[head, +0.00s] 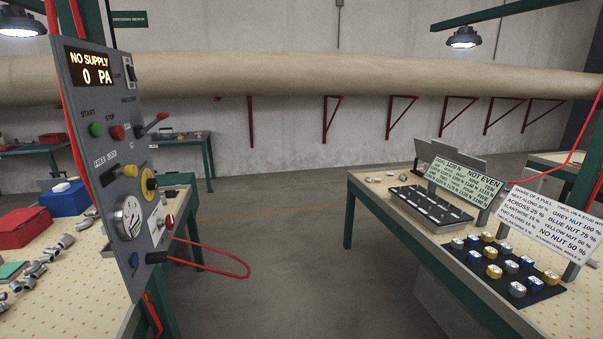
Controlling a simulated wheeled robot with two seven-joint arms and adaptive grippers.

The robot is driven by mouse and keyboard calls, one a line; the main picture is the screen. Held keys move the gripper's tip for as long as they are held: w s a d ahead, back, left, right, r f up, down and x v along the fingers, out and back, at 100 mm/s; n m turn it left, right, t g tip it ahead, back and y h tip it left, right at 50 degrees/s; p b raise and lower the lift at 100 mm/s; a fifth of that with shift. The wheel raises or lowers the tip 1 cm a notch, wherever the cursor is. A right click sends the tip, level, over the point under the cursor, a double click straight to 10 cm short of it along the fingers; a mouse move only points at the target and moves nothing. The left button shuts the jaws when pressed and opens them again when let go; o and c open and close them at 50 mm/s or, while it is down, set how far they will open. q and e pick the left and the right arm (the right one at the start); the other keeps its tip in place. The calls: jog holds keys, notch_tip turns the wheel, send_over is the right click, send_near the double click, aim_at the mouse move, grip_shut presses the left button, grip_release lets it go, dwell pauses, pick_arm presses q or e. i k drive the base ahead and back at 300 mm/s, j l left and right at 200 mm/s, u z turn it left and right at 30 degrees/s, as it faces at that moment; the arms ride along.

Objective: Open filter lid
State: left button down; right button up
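No part that I can clearly identify as a filter lid shows in the head view. A grey upright control panel (84,135) stands at the left, seen at a slant. Its display (89,68) reads "NO SUPPLY 0 PA". It carries a green start button (96,130), a red stop button (117,132), a red-tipped lever (152,124), a yellow knob (149,183) and a round gauge (128,217). A red hose (225,275) loops out from its lower right. Neither of my grippers is in view.
The left bench (75,290) holds a red box (24,229), a blue box (65,199) and several metal fittings. The right bench (405,235) holds a black tray (480,277) of coloured nuts, a slotted black plate (432,206) and printed signs. Clear floor (300,250) lies between the benches.

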aim_at(168, 179)
jog(key=i+l+z, duration=0.1)
jog(key=i, duration=0.8)
jog(key=i+u, duration=0.25)
jog(key=i, duration=0.55)
jog(key=i+u, duration=0.15)
jog(key=i, duration=0.65)
jog(key=i+l+u, duration=0.15)
jog(key=i, duration=2.15)
jog(key=i+l+u, duration=0.1)
jog(key=i+u, duration=0.15)
jog(key=i, duration=0.55)
